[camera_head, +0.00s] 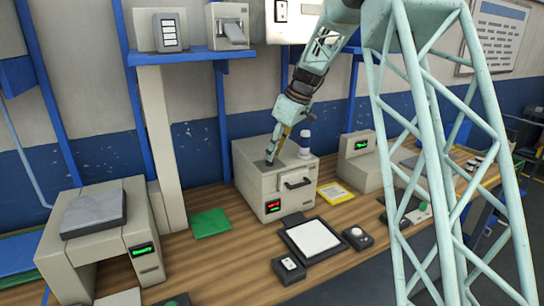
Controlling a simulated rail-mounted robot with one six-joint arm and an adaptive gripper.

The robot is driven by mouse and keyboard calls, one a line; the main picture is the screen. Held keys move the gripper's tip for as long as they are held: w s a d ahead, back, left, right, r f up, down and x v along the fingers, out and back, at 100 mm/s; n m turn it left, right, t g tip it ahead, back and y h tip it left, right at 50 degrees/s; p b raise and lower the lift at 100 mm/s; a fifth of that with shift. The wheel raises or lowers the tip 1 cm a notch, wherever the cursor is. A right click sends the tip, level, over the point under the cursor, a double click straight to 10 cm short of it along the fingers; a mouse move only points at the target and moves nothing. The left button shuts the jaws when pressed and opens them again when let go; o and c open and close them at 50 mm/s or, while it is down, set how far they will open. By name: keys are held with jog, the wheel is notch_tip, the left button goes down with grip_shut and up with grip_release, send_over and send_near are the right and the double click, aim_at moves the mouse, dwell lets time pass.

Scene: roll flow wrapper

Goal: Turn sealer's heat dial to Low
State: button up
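A cream box-shaped machine (260,192) stands in the middle of the wooden bench. It has a handled door or drawer (297,184) on its front and a small display (273,206) with red and green text, too small to read. No label tells me whether it is the sealer. A small black box with a round pale knob (356,232) sits on the bench to its right front. I cannot read any dial setting. My gripper (270,158) points down at a dark spot on the machine's top, at or just above it. Its fingers are too small to judge.
A blue-and-white cylinder (305,144) stands on the machine's top, right of my gripper. A black-framed white pad (314,238) and a small black switch box (289,267) lie in front. A cream arch-shaped machine (125,225) stands left. A blue shelf (190,56) hangs above.

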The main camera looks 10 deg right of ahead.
jog(key=v, duration=0.3)
jog(key=s+d, duration=0.8)
jog(key=shift+s+d, duration=0.2)
jog(key=shift+f, duration=0.1)
dwell(0.3)
jog(key=s+a+r+m+h, duration=0.1)
jog(key=s+a+r, duration=0.25)
jog(key=s, duration=0.55)
jog(key=s+a+r+m, duration=0.25)
jog(key=s+r, duration=0.25)
jog(key=s, duration=0.4)
jog(key=s+a+r+m+h, duration=0.1)
jog(key=s+a+r, duration=0.25)
jog(key=s, duration=0.55)
jog(key=s+f+m+h, duration=0.1)
jog(key=s+m, duration=0.3)
jog(key=s, duration=2.5)
jog(key=shift+s+a+f+t, duration=0.2)
jog(key=shift+a+f+t, duration=0.25)
jog(key=shift+f, duration=0.3)
